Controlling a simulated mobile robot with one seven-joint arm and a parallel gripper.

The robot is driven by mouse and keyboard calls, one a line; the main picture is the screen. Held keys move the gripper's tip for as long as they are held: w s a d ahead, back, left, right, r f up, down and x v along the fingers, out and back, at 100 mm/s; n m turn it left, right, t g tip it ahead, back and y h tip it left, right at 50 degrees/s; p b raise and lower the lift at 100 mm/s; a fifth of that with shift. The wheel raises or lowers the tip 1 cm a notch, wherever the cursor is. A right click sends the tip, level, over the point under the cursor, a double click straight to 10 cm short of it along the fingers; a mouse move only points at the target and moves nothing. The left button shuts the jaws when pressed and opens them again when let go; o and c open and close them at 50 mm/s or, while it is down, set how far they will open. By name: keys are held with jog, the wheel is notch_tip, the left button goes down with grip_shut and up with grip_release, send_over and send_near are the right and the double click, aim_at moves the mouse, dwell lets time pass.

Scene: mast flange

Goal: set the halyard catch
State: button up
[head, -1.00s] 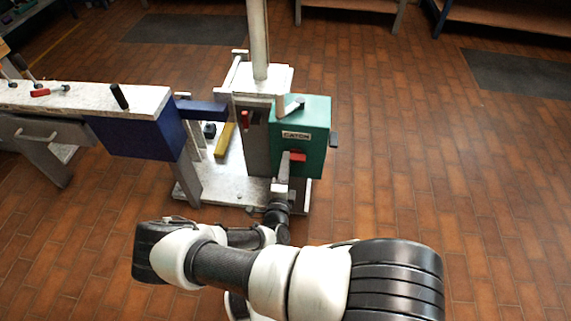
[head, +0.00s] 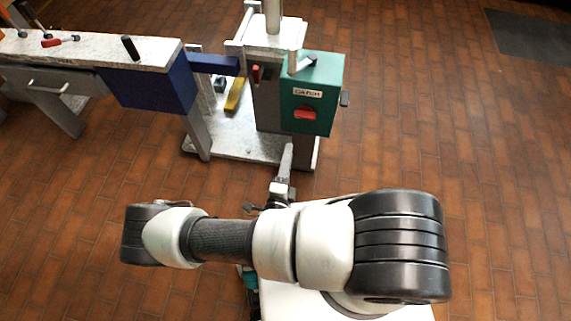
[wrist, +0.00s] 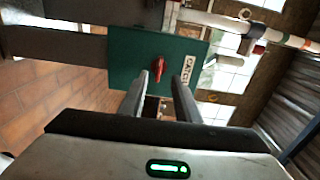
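The green catch box (head: 322,75) is on the grey post, with a white "CATCH" label (head: 307,92). Below the label, a red handle (head: 305,113) lies roughly level, along the direction of the lettering. In the wrist view the green box (wrist: 128,60) faces me, and the red handle (wrist: 159,70) shows between my fingers' lines. My gripper (head: 287,150) is in front of and below the handle, apart from it. Its two fingers are spread with nothing between them; the gripper also shows in the wrist view (wrist: 164,80).
A blue-ended bench (head: 155,88) stands left, joined by a blue bar (head: 213,64). A yellow bar (head: 235,95) is over the base plate. The floor at right is clear.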

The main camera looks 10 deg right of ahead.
jog(key=v, duration=0.3)
jog(key=shift+s+a, duration=0.1)
jog(key=shift+s, duration=0.2)
dwell(0.3)
